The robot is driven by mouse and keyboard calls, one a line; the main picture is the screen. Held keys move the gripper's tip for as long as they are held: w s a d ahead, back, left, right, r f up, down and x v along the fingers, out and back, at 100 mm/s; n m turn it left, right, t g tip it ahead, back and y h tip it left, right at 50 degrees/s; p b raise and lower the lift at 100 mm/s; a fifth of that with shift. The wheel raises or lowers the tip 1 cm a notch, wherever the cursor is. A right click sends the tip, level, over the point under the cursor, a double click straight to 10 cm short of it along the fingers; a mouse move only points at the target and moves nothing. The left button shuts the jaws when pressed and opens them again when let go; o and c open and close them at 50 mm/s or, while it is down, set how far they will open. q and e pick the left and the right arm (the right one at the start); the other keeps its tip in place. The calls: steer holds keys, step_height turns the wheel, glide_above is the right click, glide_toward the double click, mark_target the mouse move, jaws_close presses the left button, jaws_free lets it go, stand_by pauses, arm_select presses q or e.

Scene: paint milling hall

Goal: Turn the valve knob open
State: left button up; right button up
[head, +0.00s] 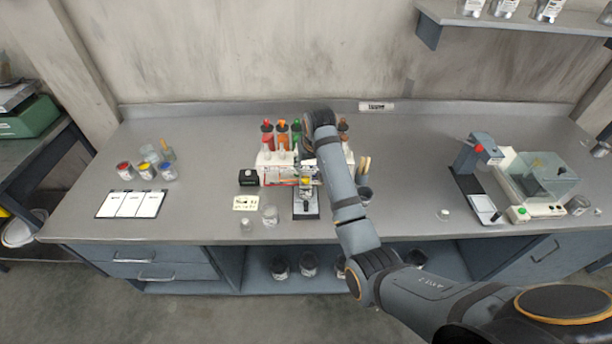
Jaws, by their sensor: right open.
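A small apparatus (306,208) on a dark base stands at the middle front of the bench. A small yellow part (306,181) near its top looks like the valve knob, but it is too small to be sure. My right arm reaches in from the lower right and bends down over the bench. My right gripper (306,168) is open, just above or behind the yellow part. The wrist and forearm partly hide it, and I cannot tell whether it touches the knob. My left gripper is not in view.
A white rack (272,179) of red, orange and green bottles stands right behind the apparatus. A balance (535,180) stands at the right. Bench space between apparatus and balance is mostly clear.

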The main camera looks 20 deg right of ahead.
mark_target(306, 178)
steer(key=p+x, duration=0.2)
steer(key=x, duration=0.8)
steer(key=shift+f, duration=0.3)
jaws_close()
